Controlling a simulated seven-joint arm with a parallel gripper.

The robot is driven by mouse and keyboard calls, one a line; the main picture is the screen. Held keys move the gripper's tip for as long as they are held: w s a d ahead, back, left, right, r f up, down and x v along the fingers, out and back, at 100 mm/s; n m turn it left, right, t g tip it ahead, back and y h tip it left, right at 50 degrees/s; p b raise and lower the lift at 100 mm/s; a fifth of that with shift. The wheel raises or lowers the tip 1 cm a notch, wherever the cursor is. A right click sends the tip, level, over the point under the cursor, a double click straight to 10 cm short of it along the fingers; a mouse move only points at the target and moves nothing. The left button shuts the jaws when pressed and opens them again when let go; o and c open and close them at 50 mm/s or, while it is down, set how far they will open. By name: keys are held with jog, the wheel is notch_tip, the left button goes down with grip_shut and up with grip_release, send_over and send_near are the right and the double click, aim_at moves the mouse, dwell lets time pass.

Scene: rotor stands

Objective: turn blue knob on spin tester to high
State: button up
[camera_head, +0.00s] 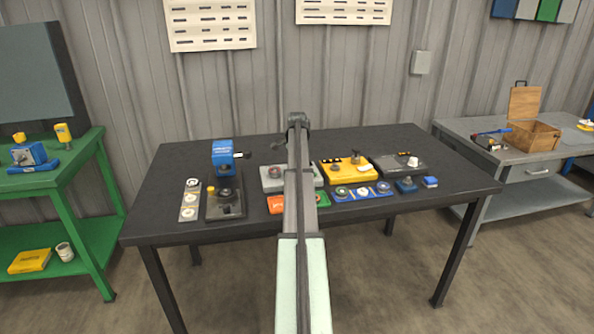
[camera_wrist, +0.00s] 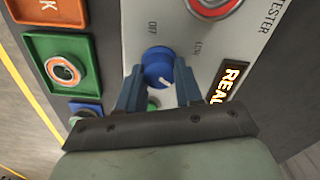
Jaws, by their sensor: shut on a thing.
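In the wrist view the blue knob (camera_wrist: 157,64) sits on the light grey panel of the spin tester (camera_wrist: 205,45). My gripper (camera_wrist: 158,72) has a finger on each side of the knob and is shut on it. A white mark on the knob points toward the lower right of the picture. "OFF" is printed to the knob's upper left and "LOW" to its upper right; a high label is not visible. In the head view the spin tester (camera_head: 272,180) stands mid-table, partly hidden by my arm, which also hides the gripper and knob.
An orange tray (camera_wrist: 64,68) and a blue one lie beside the tester in the wrist view. A lit sign (camera_wrist: 226,85) is right of the knob. In the head view a yellow box (camera_head: 346,172) stands right of my arm and a blue-headed press (camera_head: 223,158) left.

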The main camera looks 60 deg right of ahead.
jog(key=shift+m, duration=0.3)
jog(key=o, duration=1)
jog(key=shift+o, duration=0.2)
jog(key=shift+r, duration=0.1)
notch_tip(320, 180, up, 14)
jog(key=shift+w+f, duration=0.1)
jog(key=shift+f, duration=0.1)
dwell(0.4)
